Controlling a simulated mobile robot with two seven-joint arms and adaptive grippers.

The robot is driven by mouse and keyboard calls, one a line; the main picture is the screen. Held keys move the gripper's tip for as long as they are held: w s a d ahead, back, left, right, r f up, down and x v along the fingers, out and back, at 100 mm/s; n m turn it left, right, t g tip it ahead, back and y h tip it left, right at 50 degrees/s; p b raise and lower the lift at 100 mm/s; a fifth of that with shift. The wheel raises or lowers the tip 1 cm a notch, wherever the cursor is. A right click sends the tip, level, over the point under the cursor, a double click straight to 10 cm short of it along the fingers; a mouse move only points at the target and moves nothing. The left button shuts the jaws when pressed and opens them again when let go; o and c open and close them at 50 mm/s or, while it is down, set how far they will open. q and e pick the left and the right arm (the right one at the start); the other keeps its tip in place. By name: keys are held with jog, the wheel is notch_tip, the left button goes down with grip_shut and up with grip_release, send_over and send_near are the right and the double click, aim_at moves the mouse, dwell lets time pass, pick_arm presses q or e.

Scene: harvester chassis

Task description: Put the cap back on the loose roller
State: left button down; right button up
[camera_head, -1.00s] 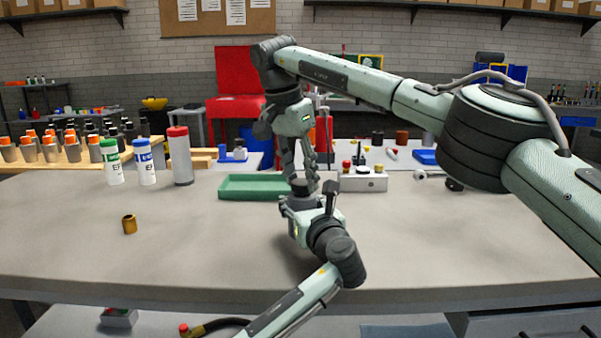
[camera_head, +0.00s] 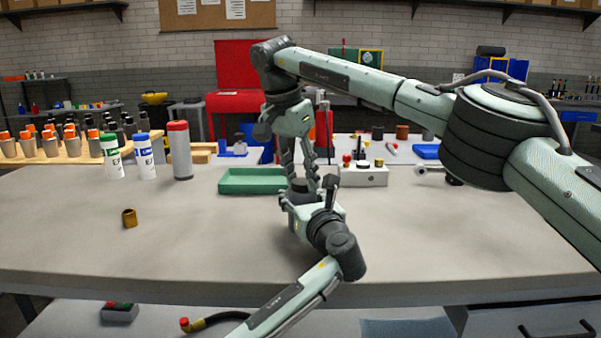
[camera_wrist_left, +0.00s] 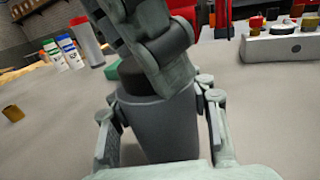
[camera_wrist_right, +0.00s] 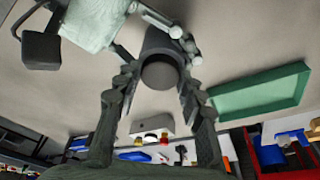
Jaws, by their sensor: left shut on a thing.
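My left gripper (camera_head: 302,198) is shut on a grey tapered roller (camera_wrist_left: 165,125) and holds it upright above the table. A dark round cap (camera_wrist_right: 160,73) shows at the roller's upper end; whether it is fully seated I cannot tell. My right gripper (camera_head: 302,175) points down from above, directly over the roller. In the right wrist view its fingers (camera_wrist_right: 157,85) are spread on both sides of the cap, with visible gaps. In the left wrist view the right gripper hides much of the cap and the roller's rim.
A green tray (camera_head: 252,181) lies just behind the grippers. A white block with knobs (camera_head: 363,177) stands to its right. Bottles (camera_head: 145,156) and a red-topped cylinder (camera_head: 180,150) stand at left. A brass bushing (camera_head: 129,218) lies front left. The front table is mostly clear.

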jog(key=o, duration=0.5)
jog(key=shift+c, duration=0.2)
jog(key=v, duration=1.2)
pick_arm(q)
jog(key=c, duration=0.7)
grip_release()
jog(key=shift+s, duration=0.1)
jog(key=v, duration=1.1)
jog(key=shift+s+d, duration=0.1)
jog(key=shift+s, duration=0.3)
